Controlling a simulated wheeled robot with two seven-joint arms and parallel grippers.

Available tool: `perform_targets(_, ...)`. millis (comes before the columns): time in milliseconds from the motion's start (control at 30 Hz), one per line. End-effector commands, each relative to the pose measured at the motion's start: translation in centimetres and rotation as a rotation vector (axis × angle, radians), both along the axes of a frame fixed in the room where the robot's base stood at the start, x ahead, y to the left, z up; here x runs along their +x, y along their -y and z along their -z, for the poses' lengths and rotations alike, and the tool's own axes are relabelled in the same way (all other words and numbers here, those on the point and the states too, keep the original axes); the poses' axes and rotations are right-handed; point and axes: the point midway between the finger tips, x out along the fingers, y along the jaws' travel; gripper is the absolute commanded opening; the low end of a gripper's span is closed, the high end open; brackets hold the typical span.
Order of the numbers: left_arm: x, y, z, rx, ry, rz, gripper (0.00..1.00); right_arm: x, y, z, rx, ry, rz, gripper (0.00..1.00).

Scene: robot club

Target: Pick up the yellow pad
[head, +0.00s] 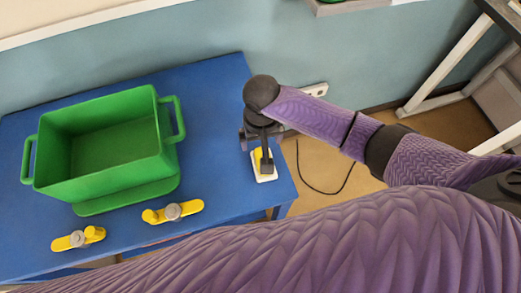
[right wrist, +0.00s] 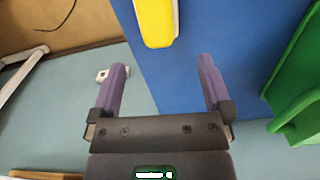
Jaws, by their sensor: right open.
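The yellow pad (head: 258,154) lies on a white base at the right end of the blue table, partly hidden by my right gripper (head: 265,163). In the right wrist view the yellow pad (right wrist: 155,20) with its white edge shows at the top, cut off by the frame. My right gripper (right wrist: 161,62) is open and empty there, with its two purple fingers apart. The pad appears beyond the fingertips, not between them. My left gripper is not in view.
A green bin (head: 98,150) with side handles stands on the blue table (head: 215,95). Two yellow pieces with grey knobs, one on the left (head: 77,239) and one on the right (head: 172,212), lie in front of it. A wall socket (head: 315,89) is behind my right arm.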

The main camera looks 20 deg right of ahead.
Motion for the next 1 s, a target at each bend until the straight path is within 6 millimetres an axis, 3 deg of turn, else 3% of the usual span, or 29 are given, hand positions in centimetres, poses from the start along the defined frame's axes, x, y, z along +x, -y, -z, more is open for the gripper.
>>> perform_targets(33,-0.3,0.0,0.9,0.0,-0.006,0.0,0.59,0.0,0.0,1.4,0.0,-0.002,0.0,1.0)
perform_targets(333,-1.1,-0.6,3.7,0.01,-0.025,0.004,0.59,0.5,0.4,6.8,0.0,-0.002,0.001,1.0)
perform_targets(633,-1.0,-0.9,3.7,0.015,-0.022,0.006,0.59,0.5,0.3,7.5,0.001,0.002,-0.001,1.0)
perform_targets(1000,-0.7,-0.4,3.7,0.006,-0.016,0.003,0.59,0.5,0.3,7.5,0.001,0.002,-0.001,0.24)
